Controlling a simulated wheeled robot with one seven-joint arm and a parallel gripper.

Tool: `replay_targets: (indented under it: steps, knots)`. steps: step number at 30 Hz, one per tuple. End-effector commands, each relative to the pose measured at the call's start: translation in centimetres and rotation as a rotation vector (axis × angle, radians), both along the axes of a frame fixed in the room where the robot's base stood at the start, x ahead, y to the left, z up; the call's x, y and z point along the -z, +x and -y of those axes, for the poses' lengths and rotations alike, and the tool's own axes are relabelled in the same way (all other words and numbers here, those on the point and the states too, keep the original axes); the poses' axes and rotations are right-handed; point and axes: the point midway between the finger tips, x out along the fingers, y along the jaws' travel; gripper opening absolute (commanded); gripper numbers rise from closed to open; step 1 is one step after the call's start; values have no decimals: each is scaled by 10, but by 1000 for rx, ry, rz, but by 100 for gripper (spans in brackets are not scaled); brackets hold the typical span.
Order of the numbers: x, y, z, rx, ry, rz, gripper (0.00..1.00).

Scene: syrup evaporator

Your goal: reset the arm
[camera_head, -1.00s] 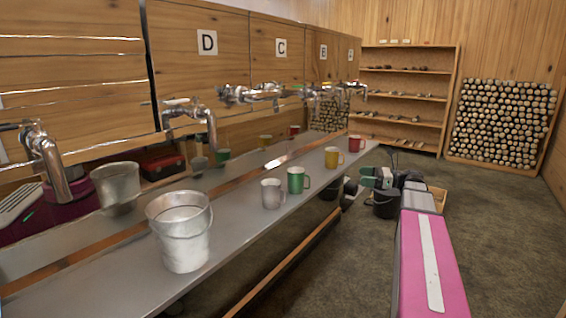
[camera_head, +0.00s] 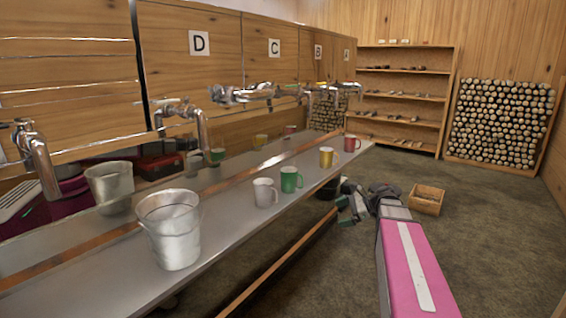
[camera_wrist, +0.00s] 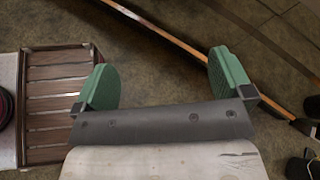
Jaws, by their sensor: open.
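My gripper (camera_wrist: 162,82) is open and empty in the wrist view. Its two green finger pads are wide apart, with only bare floor between them. In the head view my gripper (camera_head: 352,205) is at the end of my pink arm, low beside the front edge of the metal shelf (camera_head: 235,222). It touches no cup that I can see. A white cup (camera_head: 264,192), a green cup (camera_head: 289,180), a yellow cup (camera_head: 327,157) and a red cup (camera_head: 350,143) stand in a row on the shelf.
A metal bucket (camera_head: 170,230) stands at the near end of the shelf. A black bucket (camera_head: 327,188) is partly hidden under the shelf. A wooden crate (camera_head: 427,200) is on the floor beyond my arm. A wooden rail (camera_head: 285,262) runs below the shelf. The floor at right is clear.

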Motion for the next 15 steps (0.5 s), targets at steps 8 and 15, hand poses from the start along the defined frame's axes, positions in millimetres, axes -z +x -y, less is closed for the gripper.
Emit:
replay_targets:
  steps: [8, 15]
  knots:
    - [110, -72, -45, -397, -517, 255, 98]
    - [168, -127, -48, -916, -882, 473, 98]
